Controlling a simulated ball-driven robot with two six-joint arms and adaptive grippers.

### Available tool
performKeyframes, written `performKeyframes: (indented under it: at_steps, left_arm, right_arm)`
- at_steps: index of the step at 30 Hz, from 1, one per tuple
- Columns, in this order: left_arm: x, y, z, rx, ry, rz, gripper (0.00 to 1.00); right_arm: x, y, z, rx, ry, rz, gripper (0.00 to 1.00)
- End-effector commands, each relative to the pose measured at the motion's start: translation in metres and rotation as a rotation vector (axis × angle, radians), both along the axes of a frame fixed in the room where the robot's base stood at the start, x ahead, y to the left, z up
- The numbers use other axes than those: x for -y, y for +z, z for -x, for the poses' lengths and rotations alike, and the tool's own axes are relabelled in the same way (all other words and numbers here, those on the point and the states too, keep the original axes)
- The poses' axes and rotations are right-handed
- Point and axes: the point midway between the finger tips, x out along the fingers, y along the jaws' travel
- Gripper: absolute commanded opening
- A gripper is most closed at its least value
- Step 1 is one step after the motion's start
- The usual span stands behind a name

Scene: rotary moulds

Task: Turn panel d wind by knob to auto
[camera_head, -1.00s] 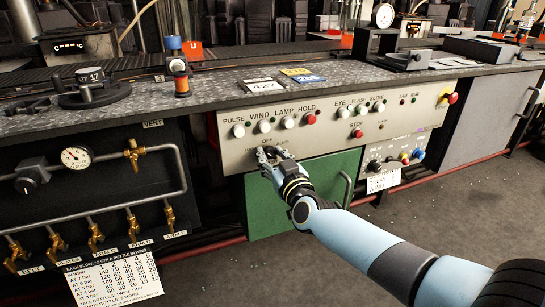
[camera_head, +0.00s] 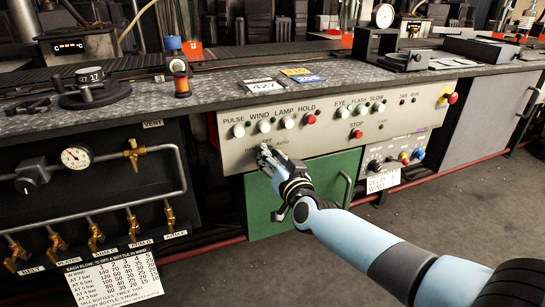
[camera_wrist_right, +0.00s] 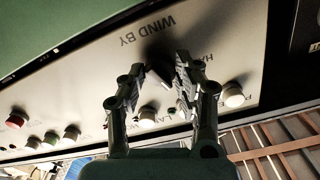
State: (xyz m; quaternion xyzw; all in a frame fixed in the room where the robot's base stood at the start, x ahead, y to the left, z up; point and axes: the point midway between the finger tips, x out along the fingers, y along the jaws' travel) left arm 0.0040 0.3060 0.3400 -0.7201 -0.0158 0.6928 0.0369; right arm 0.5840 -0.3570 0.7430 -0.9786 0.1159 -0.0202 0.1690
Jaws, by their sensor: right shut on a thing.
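The wind by knob (camera_wrist_right: 160,74) is on the cream control panel (camera_head: 230,154), under the HAND, OFF and AUTO labels. In the head view my right gripper (camera_head: 265,154) covers it, so its pointer direction cannot be read. In the right wrist view the panel appears upside down with the WIND BY label beside the knob. My right gripper (camera_wrist_right: 156,78) has its two fingers on either side of the knob, shut on it. The AUTO label (camera_head: 282,144) shows just right of the gripper in the head view. My left gripper is not in view.
White buttons and a red hold button (camera_head: 309,119) sit above the knob. A green cabinet door (camera_head: 328,176) is below. Valves and pipes (camera_head: 134,152) stand left. A red stop button (camera_head: 356,134) is to the right. The floor in front is clear.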

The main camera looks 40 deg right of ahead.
Motion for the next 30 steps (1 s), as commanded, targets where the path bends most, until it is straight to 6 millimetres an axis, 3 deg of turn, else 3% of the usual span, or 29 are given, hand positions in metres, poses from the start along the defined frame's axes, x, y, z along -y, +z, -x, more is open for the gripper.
performKeyframes:
  at_steps: [30]
  left_arm:
    - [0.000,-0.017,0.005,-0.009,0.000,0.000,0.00]
  right_arm:
    - [0.001,-0.003,0.001,0.214,-0.001,-0.902,0.00]
